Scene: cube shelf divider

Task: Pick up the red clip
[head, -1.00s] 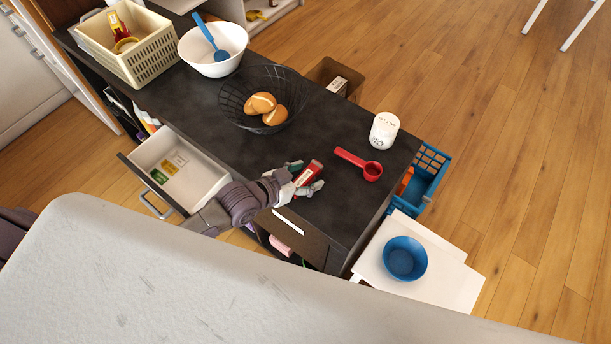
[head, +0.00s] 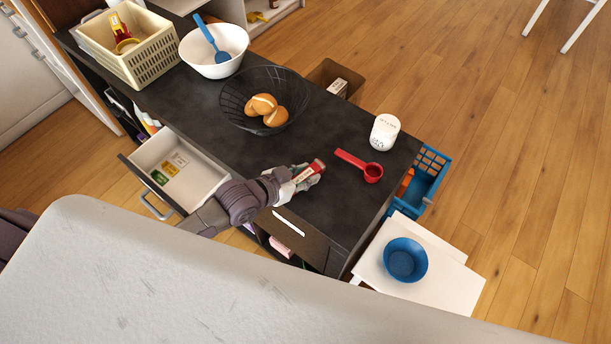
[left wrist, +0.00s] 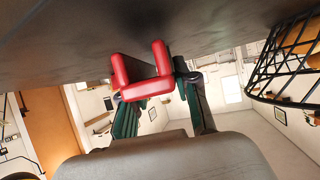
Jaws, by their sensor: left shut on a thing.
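The red clip (head: 314,168) is at my left gripper (head: 301,176), over the dark counter near its front edge. The left gripper is shut on it. In the left wrist view the red clip (left wrist: 147,90) sits between the two green-padded fingers of the left gripper (left wrist: 150,100), with the counter surface close by. I cannot tell whether the clip touches the counter. The fingers hide part of it in the head view. My right gripper is not in view.
A red scoop (head: 360,164) lies just right of the clip, with a white jar (head: 384,132) behind it. A black wire basket (head: 236,108) holds bread rolls (head: 265,108). An open drawer (head: 208,182) sticks out left of my arm. A blue bowl (head: 405,260) stands lower right.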

